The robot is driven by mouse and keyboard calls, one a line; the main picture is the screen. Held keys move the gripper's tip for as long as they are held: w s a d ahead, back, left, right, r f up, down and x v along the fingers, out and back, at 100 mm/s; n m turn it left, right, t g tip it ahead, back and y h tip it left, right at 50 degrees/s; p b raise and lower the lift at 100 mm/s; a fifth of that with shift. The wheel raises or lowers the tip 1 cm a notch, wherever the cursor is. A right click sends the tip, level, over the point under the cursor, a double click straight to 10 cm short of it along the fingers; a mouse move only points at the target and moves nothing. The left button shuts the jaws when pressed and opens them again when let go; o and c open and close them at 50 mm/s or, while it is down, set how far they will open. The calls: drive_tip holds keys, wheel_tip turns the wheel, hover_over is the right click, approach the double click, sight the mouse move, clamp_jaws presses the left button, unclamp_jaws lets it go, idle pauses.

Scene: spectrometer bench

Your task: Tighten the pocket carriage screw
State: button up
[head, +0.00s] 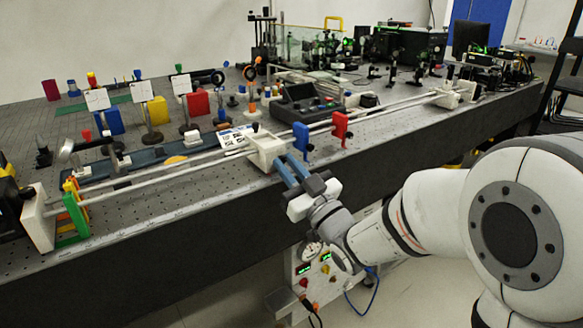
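A white carriage block (266,148) sits on the two long rails near the bench's front edge. A small dark knob (255,127) shows on its top. I cannot tell whether this is the pocket carriage screw. My gripper (284,165) reaches up from the front right, with its two blue-grey fingers at the carriage's near right side. A narrow gap shows between the fingers. The fingertips meet the carriage's outline, and I cannot tell whether they touch it or hold a screw there. No screw shows clearly on that side.
Blue (301,137) and red (340,126) holders stand on the rails just right of my fingers. A green holder (76,212) and white end block (38,217) are at the left. A dark control box (305,104) stands behind the rails. A panel with gauges (322,265) is below the bench.

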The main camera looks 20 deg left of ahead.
clamp_jaws()
drive_tip(key=shift+d+f, duration=0.1)
drive_tip(key=shift+d, duration=0.05)
